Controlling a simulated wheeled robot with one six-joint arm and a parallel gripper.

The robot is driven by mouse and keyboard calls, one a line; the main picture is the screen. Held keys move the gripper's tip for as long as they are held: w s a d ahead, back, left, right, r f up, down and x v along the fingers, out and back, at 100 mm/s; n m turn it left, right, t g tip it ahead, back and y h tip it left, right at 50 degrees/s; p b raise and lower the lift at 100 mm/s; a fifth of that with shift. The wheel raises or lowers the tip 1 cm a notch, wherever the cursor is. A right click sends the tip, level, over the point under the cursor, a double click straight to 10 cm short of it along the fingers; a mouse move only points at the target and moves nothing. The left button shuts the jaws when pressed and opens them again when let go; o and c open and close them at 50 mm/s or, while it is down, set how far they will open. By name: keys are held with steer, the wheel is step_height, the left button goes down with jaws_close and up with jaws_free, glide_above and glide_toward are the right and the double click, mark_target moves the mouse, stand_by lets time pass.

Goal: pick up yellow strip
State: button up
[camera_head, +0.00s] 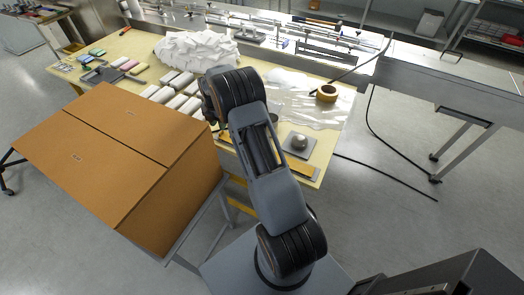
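A flat orange-yellow strip (298,167) lies near the front edge of the pale yellow table (337,118), just right of my arm. My arm hides its left part. A similar coloured piece (226,137) shows left of my arm; I cannot tell whether it is the same strip. My arm stands in front of the table, with its raised elbow over the table. My gripper is not visible in the head view, so its opening and position cannot be seen.
A grey block with a round knob (298,143) stands beside the strip. A tape roll (327,92) lies on clear film (292,96). White packs (178,82) and crumpled white film (195,48) lie farther back. Large brown boxes (120,165) block the left; floor at right is mostly open.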

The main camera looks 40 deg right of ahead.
mark_target(221, 135)
steer(key=shift+w+f+p, duration=0.1)
steer(key=shift+f+p, duration=0.65)
steer(key=shift+f, duration=1.9)
steer(key=shift+c, duration=0.5)
jaws_close()
